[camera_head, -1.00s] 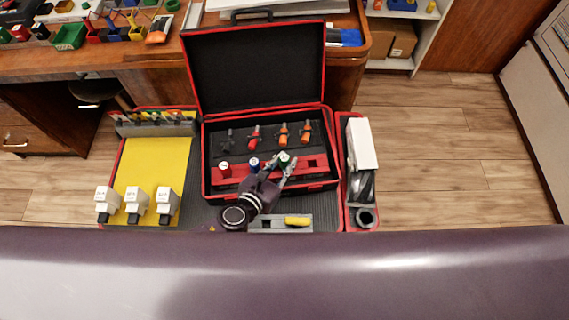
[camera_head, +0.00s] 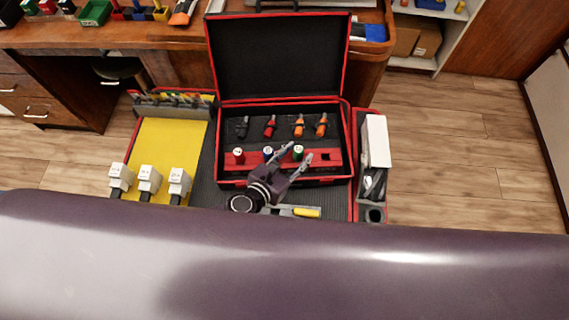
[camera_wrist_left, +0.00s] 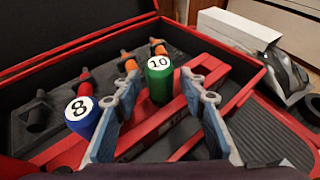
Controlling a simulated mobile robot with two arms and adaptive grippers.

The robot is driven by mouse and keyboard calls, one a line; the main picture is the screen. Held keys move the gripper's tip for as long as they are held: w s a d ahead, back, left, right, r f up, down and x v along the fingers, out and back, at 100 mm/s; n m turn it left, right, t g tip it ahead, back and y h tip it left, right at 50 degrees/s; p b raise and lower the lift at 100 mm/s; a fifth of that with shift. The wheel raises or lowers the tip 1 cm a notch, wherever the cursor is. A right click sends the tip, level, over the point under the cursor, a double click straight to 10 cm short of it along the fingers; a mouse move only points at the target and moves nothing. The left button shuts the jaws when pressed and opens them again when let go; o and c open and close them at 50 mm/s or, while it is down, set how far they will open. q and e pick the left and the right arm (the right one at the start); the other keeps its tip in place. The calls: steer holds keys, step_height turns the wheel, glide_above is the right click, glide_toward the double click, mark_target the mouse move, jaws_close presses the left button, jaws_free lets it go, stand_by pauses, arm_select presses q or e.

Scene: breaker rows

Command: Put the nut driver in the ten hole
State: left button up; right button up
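The green nut driver marked 10 (camera_head: 298,152) stands upright in the red rack (camera_head: 322,163) inside the open case. It also shows in the left wrist view (camera_wrist_left: 160,76), with its lower part hidden behind the red rail. My left gripper (camera_head: 298,156) is open, its fingers on either side of the green driver with a visible gap at each side. The blue nut driver marked 8 (camera_wrist_left: 82,116) stands just left of the gripper, and a red-capped one (camera_head: 238,155) further left. Hole markings cannot be read. My right gripper is not in view.
Several black, red and orange tools (camera_head: 270,127) stand along the back of the case, under the raised lid (camera_head: 280,55). A yellow-handled tool (camera_head: 307,212) lies in front. A white box (camera_head: 375,140) is at the right, a yellow mat (camera_head: 170,148) at the left.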

arm_select(q)
steer(key=v, duration=1.1)
steer(key=shift+s, duration=0.1)
